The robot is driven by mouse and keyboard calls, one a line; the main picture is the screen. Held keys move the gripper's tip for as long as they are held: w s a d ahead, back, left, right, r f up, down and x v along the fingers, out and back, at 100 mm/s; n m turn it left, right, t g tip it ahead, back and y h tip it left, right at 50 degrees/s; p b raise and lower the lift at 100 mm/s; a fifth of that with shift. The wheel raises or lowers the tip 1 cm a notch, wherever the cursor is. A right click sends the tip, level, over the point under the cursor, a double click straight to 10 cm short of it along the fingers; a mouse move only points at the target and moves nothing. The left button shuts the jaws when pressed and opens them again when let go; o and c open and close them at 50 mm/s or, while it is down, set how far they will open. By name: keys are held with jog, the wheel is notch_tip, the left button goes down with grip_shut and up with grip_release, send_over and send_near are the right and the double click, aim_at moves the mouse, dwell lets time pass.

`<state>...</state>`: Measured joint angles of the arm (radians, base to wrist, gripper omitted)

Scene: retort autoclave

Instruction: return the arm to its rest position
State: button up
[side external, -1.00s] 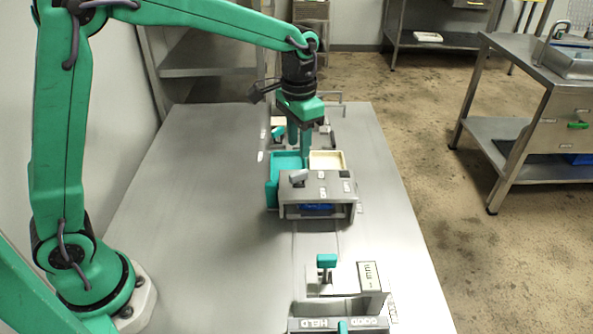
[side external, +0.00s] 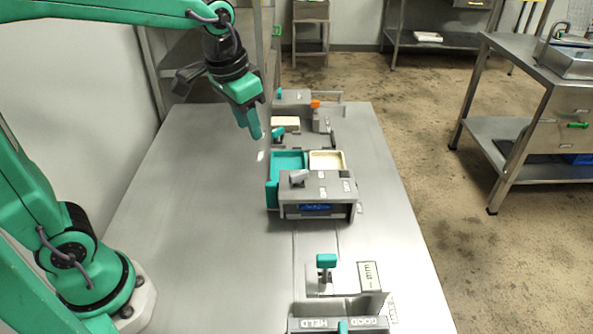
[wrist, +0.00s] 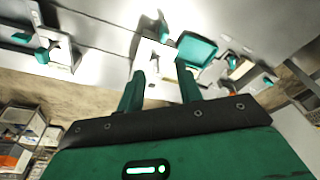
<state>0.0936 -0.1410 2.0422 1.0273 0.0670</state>
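My green arm holds my gripper (side external: 254,133) in the air over the left part of the steel table, left of the fixtures and clear of them. In the side view its fingers overlap and point down, tilted to the right. In the wrist view my gripper (wrist: 159,72) has its two green fingers apart, with nothing held between them. The table (side external: 190,200) is bare below and to the left of my gripper.
A grey fixture (side external: 322,206) stands mid-table, with a teal bin (side external: 271,187) and a cream tray (side external: 327,159) behind it. A nearer station (side external: 338,312) reads HELD and GOOD. More fixtures with an orange knob (side external: 315,104) stand at the back.

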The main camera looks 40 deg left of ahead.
jog(key=s+a+n+t, duration=0.1)
jog(key=s+a+t, duration=0.2)
jog(key=s, duration=1)
jog(key=shift+a+n, duration=0.15)
jog(key=shift+n, duration=0.25)
